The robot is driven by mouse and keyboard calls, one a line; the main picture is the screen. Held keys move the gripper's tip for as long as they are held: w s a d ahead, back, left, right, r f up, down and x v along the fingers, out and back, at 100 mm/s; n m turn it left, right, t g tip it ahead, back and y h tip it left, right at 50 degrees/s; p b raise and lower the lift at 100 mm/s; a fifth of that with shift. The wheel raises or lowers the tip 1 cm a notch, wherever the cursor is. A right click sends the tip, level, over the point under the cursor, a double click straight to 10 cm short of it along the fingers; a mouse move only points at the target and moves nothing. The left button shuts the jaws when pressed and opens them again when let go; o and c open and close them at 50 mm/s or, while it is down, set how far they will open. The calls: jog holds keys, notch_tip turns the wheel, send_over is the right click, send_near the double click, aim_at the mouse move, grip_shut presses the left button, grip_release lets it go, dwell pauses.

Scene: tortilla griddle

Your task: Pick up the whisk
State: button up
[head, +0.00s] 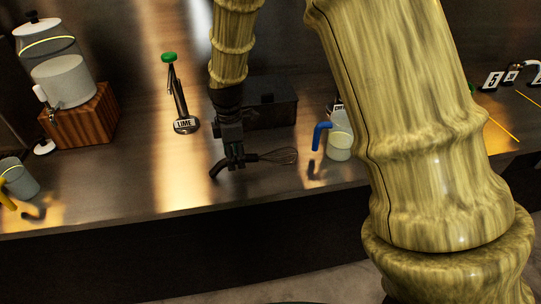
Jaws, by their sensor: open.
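The whisk (277,156) lies on the metal counter, its wire head pointing right. Its dark handle runs left beneath my gripper and is largely hidden by it. My gripper (234,160) points down from above, right over the handle end of the whisk. The jaws are open. The fingers are dark and small here, and I cannot tell whether they touch the handle or stand around it.
A black box (272,102) stands behind my gripper. A green-topped tap labelled LIME (179,95) is to the left, and a jug with a blue handle (340,142) is to the right. A dispenser on a wooden block (84,117) stands far left. The counter in front is clear.

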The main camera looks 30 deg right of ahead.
jog(key=shift+f, duration=1.25)
jog(key=shift+c, duration=0.2)
grip_shut()
